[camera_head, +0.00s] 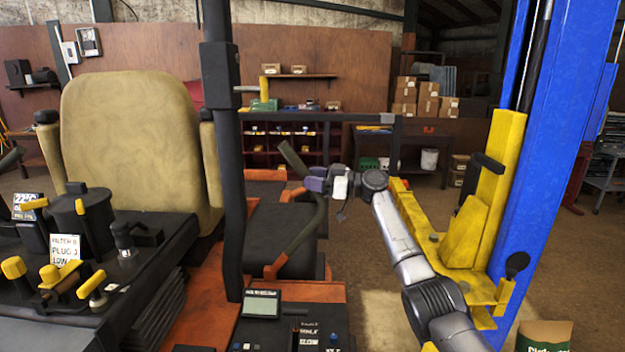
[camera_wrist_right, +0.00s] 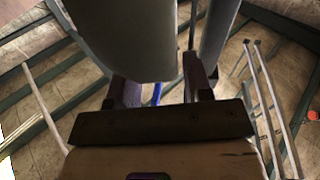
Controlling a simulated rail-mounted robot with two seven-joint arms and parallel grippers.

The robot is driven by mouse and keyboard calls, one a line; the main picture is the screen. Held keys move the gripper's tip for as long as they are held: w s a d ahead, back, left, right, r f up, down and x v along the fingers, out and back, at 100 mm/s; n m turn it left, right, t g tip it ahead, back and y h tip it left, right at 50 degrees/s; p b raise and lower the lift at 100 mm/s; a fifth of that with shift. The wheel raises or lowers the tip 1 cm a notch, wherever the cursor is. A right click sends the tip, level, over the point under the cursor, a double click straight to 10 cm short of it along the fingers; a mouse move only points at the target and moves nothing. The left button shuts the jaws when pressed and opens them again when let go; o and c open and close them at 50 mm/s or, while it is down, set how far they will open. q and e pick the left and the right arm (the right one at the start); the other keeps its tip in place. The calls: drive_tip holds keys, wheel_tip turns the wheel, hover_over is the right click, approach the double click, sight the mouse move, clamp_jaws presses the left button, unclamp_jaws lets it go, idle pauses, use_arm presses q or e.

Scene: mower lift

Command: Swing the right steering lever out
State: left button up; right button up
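The right steering lever (camera_head: 309,232) is a bent, dull olive bar. It rises from an orange mount beside the mower's deck, and its upper end (camera_head: 292,158) leans up and left. My right gripper (camera_head: 314,184) is at the bend of the lever, its purple fingers beside or around the bar. In the right wrist view the two dark fingers (camera_wrist_right: 163,88) stand apart with background showing between them. Large grey bar shapes (camera_wrist_right: 120,40) pass close in front and hide the fingertips. Whether the fingers touch the lever is unclear. My left gripper is not in view.
A black upright post (camera_head: 228,170) stands left of the lever. A blue lift column (camera_head: 565,150) with a yellow carriage (camera_head: 478,220) stands right. Brown floor lies between lever and carriage.

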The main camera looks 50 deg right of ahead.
drive_tip(key=shift+o, duration=1)
drive_tip(key=shift+w+a, duration=0.1)
drive_tip(key=shift+s+d+f, duration=0.1)
drive_tip(key=shift+s+d, duration=0.15)
drive_tip(key=shift+s, duration=0.15)
drive_tip(key=r+b+v, duration=0.1)
drive_tip(key=b+v, duration=0.2)
drive_tip(key=v, duration=0.9)
drive_tip(key=shift+s+d+f, duration=0.2)
drive_tip(key=shift+s+f, duration=0.15)
drive_tip(key=shift+f, duration=0.15)
